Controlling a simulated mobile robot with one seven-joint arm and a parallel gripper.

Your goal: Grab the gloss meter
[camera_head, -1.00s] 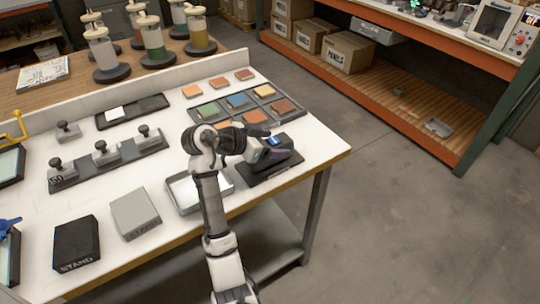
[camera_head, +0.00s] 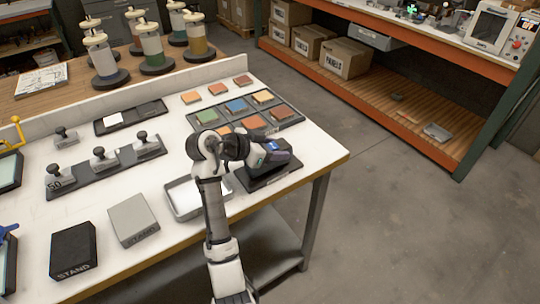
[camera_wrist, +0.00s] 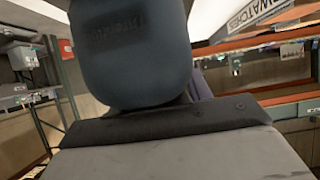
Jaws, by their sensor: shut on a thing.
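The gloss meter (camera_head: 277,156) is a small dark grey-blue device with a lit blue screen, near the right end of the white table. My gripper (camera_head: 256,152) is shut on it and holds it just above a flat black base (camera_head: 268,178). A narrow band of the base shows below it. In the wrist view a rounded blue-grey body (camera_wrist: 130,50), likely the meter, fills the upper middle, very close. The fingertips are hidden there.
A shallow tray (camera_head: 178,212) lies left of the base. A grey panel tray (camera_head: 283,111) with several coloured squares sits behind. Grey (camera_head: 132,219) and black (camera_head: 73,250) stand blocks lie at the front left. The table's right edge is close.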

